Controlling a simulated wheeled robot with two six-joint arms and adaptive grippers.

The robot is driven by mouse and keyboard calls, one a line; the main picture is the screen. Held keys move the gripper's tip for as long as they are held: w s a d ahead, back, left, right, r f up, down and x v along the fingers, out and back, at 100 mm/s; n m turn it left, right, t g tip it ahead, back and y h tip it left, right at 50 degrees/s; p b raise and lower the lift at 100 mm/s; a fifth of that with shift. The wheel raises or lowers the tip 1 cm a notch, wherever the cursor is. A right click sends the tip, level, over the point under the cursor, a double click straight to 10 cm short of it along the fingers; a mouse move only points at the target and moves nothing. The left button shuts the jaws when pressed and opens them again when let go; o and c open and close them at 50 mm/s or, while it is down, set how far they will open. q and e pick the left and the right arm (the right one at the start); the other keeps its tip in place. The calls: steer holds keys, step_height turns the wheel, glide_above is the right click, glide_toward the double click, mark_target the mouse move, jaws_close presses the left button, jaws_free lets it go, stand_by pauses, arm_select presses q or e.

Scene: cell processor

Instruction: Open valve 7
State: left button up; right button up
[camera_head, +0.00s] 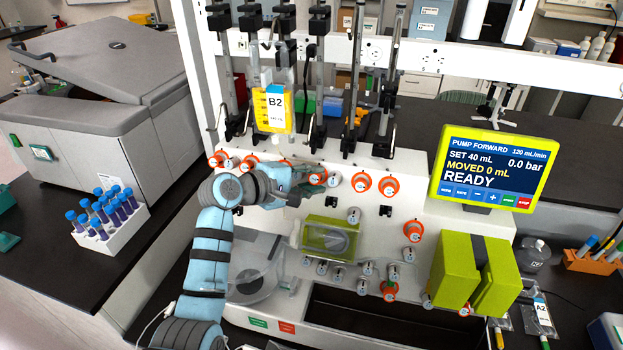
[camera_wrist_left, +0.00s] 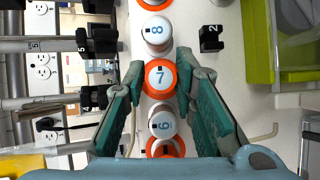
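Valve 7 (camera_wrist_left: 160,78) is a round knob with a white face, a blue "7" and an orange ring. It faces the left wrist camera. My left gripper (camera_wrist_left: 163,88) is open, with one green finger on each side of valve 7 and nothing seen held. I cannot tell whether the fingers touch it. In the head view, my left gripper (camera_head: 310,184) is at the row of knobs on the white panel (camera_head: 415,170), partly covering them. The knob numbers there are too small to read. My right gripper is not in view.
Knob 8 (camera_wrist_left: 157,31) and knob 6 (camera_wrist_left: 163,124) sit close on either side of valve 7. The pump screen (camera_head: 490,170) reads READY. A yellow B2 bag (camera_head: 272,108) hangs above the row. A tube rack (camera_head: 112,226) stands at left.

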arm_select(q)
jaws_close()
steer(key=shift+w, duration=0.1)
stand_by(0.9)
steer(key=shift+o, duration=2.3)
jaws_free()
steer(key=shift+o, duration=0.7)
steer(key=shift+w+f, duration=0.1)
steer(key=shift+w, duration=0.1)
steer(key=v, duration=1.2)
